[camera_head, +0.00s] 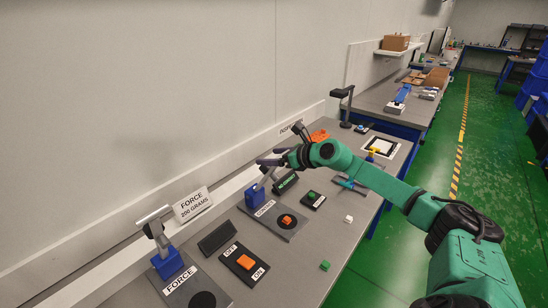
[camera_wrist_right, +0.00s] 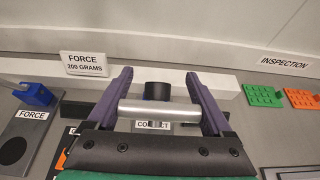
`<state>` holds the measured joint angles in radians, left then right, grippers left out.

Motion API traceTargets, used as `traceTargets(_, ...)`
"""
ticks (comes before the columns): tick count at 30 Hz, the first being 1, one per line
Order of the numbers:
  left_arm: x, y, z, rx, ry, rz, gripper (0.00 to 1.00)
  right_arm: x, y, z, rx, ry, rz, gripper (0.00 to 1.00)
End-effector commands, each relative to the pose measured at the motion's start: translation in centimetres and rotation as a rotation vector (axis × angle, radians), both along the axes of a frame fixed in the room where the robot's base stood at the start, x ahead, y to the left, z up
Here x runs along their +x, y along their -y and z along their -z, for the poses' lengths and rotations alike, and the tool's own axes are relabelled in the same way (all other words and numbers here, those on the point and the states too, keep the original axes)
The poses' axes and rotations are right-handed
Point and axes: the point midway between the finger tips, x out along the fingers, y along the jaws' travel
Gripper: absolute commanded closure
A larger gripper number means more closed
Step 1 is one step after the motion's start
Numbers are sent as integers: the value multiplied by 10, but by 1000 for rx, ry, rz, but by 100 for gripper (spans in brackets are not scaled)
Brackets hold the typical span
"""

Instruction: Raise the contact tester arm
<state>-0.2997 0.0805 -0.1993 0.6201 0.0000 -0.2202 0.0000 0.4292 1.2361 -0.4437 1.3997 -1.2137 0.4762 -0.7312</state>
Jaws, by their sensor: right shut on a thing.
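The contact tester is a grey plate (camera_head: 285,232) with a blue base (camera_head: 254,196) and a dark round pad carrying an orange block (camera_head: 287,219). Its arm (camera_head: 264,181) slants up and right from the base to my right gripper (camera_head: 272,162), which partly hides its top end. In the right wrist view, the purple fingers of my right gripper (camera_wrist_right: 159,74) are shut on the silver bar (camera_wrist_right: 158,108) of the arm, which lies crosswise between them. A black round part (camera_wrist_right: 157,90) sits behind the bar. My left gripper is not in view.
The force tester (camera_head: 168,263) stands nearer, its silver-topped arm (camera_head: 153,216) raised. A switch panel with an orange button (camera_head: 245,262) lies beside it. A green cube (camera_head: 325,265) and a white cube (camera_head: 348,218) lie on the table. The wall is close behind.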

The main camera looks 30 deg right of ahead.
Motion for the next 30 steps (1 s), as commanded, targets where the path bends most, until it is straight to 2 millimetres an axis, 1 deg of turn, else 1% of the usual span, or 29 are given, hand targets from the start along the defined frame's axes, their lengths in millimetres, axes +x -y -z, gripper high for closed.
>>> traceTargets(1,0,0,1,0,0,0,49,-1,-2,6,1,-11,-5,100)
traceTargets(26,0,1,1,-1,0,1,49,-2,-4,10,1,-21,-10,100)
traceTargets(27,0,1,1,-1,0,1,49,-3,-4,10,1,-21,-10,11)
traceTargets(28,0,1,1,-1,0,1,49,-2,-4,10,0,-21,-11,0)
traceTargets(30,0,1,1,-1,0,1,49,-2,-3,9,0,-18,-9,0)
